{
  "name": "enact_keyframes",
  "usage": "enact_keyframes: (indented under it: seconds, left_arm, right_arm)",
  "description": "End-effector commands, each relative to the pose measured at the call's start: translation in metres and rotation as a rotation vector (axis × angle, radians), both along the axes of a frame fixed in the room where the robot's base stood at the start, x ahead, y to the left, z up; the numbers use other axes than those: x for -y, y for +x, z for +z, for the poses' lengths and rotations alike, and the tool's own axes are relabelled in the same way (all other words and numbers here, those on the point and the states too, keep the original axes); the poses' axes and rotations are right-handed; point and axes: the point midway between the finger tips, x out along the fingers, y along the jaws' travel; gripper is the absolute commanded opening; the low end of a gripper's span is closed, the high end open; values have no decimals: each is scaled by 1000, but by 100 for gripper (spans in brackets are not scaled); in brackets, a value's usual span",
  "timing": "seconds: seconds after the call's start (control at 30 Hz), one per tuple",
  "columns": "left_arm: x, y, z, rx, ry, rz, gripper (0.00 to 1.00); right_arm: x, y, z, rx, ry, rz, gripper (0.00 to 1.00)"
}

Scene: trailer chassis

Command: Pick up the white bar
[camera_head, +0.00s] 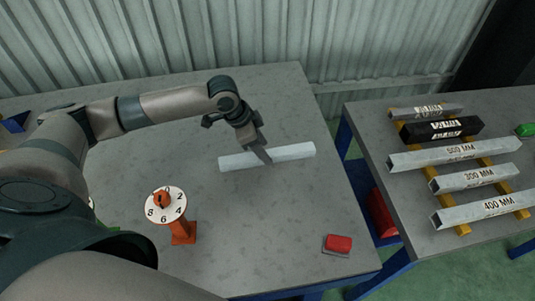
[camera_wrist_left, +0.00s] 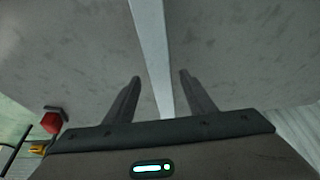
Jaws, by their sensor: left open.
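The white bar (camera_head: 290,152) lies on the grey table (camera_head: 280,220) near its back right part, running roughly left to right. My left gripper (camera_head: 265,157) comes down over the middle of the bar, and its fingers hide a short piece of it. In the left wrist view the bar (camera_wrist_left: 151,50) runs between the two spread fingers of the left gripper (camera_wrist_left: 160,85), with a gap on each side. The left gripper is open. My right gripper is not in view.
An orange stand with a numbered dial (camera_head: 167,205) and a red button box (camera_head: 338,243) stand on the table. A second table (camera_head: 420,220) at the right holds several labelled bars on yellow rails. A corrugated wall (camera_head: 270,35) rises behind.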

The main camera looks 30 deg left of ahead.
Motion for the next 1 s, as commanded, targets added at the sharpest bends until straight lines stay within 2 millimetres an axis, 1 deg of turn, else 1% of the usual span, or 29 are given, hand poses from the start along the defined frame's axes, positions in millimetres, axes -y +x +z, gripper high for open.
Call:
enact_keyframes:
  seconds: [0.03,0.07,0.2,0.43,0.67,0.7,0.77,0.8,0.9,1.0]
  left_arm:
    - [2,2,-4,0,0,1,50]
    - [3,3,-7,0,0,1,50]
    - [5,5,-16,0,0,1,50]
    - [5,5,-17,2,0,1,50]
    - [5,5,-17,2,0,1,50]
    - [5,5,-17,2,0,1,45]
    - [5,5,-17,2,0,1,31]
    - [5,5,-17,2,0,1,21]
    - [5,5,-17,2,0,1,0]
    - [5,5,-16,3,0,1,0]
  right_arm:
    - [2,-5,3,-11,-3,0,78]
    - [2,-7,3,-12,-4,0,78]
    - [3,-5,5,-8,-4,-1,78]
    - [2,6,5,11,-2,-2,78]
    - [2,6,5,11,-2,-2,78]
    - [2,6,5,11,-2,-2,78]
    - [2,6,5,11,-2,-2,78]
    - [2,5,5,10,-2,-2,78]
    - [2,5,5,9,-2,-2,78]
    - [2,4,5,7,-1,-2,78]
